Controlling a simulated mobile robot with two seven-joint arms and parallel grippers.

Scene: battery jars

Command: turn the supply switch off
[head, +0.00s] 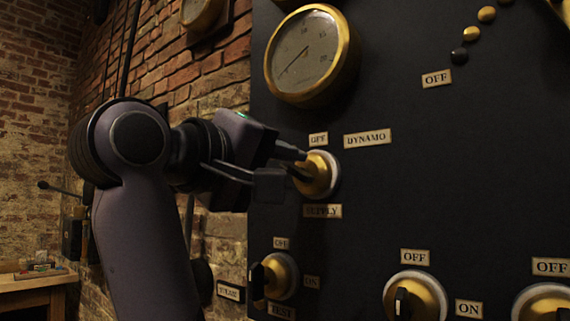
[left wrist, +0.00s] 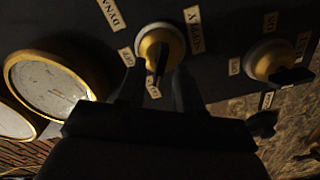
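The supply switch (head: 322,172) is a brass knob with a black handle on the dark panel, above the label "SUPPLY" (head: 322,211). "OFF" (head: 318,139) is above it and "DYNAMO" (head: 367,138) is to its upper right. My left gripper (head: 290,168) is at the switch with its fingers apart. The left wrist view shows the switch (left wrist: 154,42) with its black handle between the open fingers; contact cannot be told. The handle's exact setting is unclear because the gripper partly hides it. My right gripper is not in view.
A brass gauge (head: 311,55) sits just above the switch. A wooden table (head: 35,287) stands at the far left by the brick wall.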

